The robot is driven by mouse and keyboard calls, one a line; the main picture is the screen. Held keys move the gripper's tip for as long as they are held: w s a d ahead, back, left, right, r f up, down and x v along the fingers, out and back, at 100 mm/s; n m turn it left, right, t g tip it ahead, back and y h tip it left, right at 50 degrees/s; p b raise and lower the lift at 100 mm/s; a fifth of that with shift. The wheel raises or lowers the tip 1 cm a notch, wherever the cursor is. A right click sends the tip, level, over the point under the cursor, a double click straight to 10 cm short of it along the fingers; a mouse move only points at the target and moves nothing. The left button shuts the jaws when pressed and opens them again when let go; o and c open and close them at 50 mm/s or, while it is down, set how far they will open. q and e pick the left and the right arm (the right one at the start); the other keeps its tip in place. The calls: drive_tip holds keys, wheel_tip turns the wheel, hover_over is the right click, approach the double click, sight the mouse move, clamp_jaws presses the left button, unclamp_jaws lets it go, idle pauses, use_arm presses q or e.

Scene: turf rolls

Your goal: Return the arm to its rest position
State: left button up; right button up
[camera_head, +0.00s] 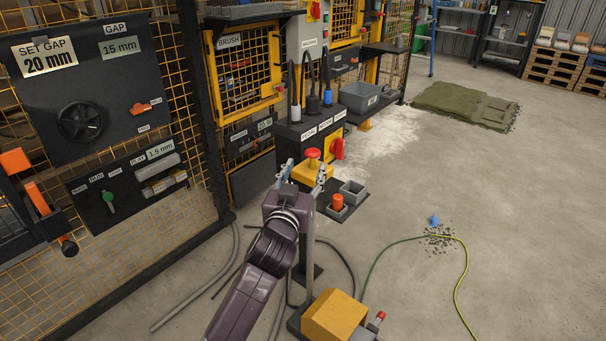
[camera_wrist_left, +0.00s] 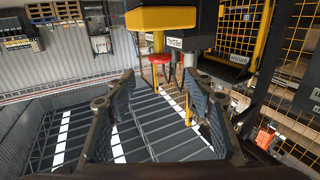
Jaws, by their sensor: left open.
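My left arm (camera_head: 262,262), dark purple, reaches up from the bottom of the head view. Its left gripper (camera_head: 306,172) is open, fingers apart, with nothing seen between them. It overlaps the lower part of a yellow box with a red mushroom button (camera_head: 313,153) in the picture; I cannot tell whether they touch. In the left wrist view, the open left gripper (camera_wrist_left: 160,76) shows both dark fingers spread, with the roof and light strips seen between them. My right gripper is not in view.
A black control box (camera_head: 300,132) and red knob (camera_head: 337,148) are close behind the gripper. A yellow box (camera_head: 333,316), hoses and gravel (camera_head: 438,238) are on the floor. Open floor lies right.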

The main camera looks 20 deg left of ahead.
use_arm(q)
drive_tip(key=shift+s, duration=0.85)
